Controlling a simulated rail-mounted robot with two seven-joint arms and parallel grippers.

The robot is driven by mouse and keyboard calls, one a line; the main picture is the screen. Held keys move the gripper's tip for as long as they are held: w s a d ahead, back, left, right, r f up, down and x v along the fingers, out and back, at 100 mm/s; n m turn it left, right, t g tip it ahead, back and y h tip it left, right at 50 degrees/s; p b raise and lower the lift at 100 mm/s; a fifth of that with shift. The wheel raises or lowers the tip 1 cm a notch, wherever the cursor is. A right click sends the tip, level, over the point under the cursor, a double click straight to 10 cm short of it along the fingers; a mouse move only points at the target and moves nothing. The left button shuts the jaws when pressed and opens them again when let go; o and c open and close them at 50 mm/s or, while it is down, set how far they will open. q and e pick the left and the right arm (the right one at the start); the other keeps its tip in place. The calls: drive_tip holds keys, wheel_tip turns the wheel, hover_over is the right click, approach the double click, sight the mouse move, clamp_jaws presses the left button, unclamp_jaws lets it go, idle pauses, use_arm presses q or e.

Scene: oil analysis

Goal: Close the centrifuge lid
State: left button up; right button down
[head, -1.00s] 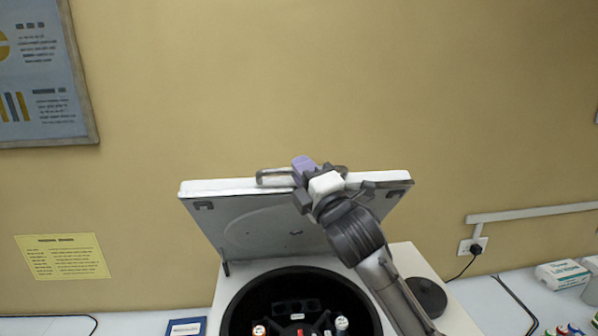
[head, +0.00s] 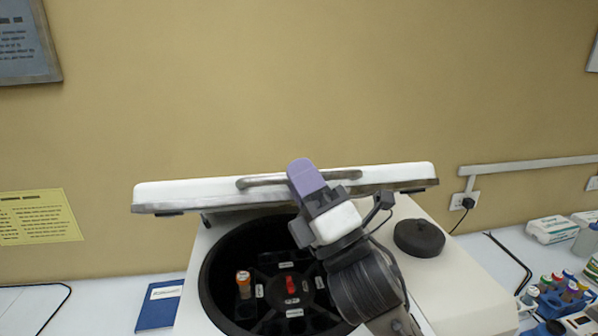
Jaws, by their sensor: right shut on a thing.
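The centrifuge (head: 455,265) is a white box with a round black chamber holding a rotor (head: 290,285). Its white lid (head: 190,193) is partly open, tilted low above the back of the chamber, and its front edge faces me. A grey bar handle (head: 262,182) runs along the lid's edge. My right gripper (head: 308,183), with purple finger pads, is shut on the handle near its middle. The fingers hide part of the handle. An orange-capped tube (head: 243,284) and a red part (head: 291,284) show in the rotor. My left gripper is not in view.
A round black knob (head: 419,238) sits on the centrifuge top at the right. A blue booklet (head: 160,305) lies on the left bench. A blue rack of capped tubes (head: 560,298) and a white box (head: 552,229) stand at the right.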

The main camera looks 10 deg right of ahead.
drive_tip(key=shift+s+f, duration=0.15)
drive_tip(key=shift+f, duration=0.1)
drive_tip(key=c, duration=1.4)
unclamp_jaws()
drive_tip(key=shift+b+v, duration=1.4)
drive_tip(key=shift+v, duration=5.5)
